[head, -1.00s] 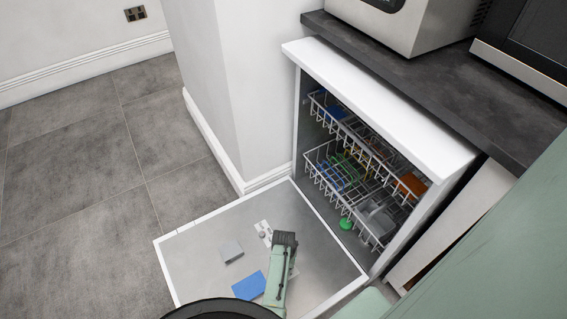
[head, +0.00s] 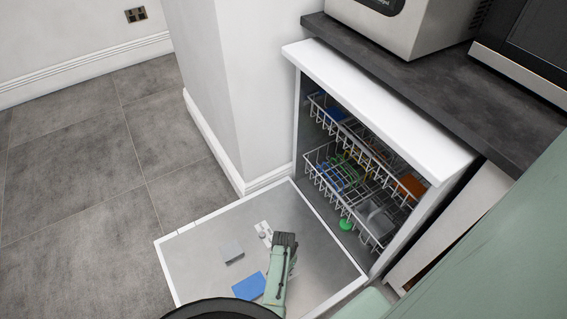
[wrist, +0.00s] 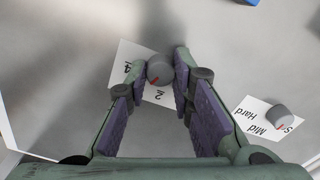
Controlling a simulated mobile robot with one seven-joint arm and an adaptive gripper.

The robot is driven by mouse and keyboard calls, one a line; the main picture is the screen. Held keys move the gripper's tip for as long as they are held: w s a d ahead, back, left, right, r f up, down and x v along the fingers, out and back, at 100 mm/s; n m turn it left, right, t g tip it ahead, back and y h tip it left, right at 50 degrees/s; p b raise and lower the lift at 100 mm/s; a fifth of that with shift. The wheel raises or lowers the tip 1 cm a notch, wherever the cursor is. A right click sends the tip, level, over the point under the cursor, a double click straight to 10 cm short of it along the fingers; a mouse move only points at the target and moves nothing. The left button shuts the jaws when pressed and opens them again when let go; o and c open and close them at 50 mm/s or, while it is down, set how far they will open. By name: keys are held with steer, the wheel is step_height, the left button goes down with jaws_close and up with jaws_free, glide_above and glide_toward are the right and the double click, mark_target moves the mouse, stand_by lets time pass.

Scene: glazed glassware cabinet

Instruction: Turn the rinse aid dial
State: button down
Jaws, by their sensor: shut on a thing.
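The grey round dial (wrist: 159,69) with a red mark sits on a white card printed with a 4 and a 2. Its red mark points between the two numbers in the wrist view. My gripper (wrist: 160,74) has its purple-padded fingers on both sides of this dial and is shut on it. In the head view my gripper (head: 284,240) is over the open dishwasher door (head: 320,262) and hides part of the cards. A second grey dial (wrist: 280,116), on a card reading Mid and Hard, stands apart to the right in the wrist view.
The lower rack (head: 335,190) holds coloured dishes inside the dishwasher. A green item (head: 345,224) is near the rack's front. Floor left of the door is clear.

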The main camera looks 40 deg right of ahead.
steer(key=c, duration=1.4)
jaws_free()
steer(key=shift+o, duration=0.2)
step_height(320, 180, up, 12)
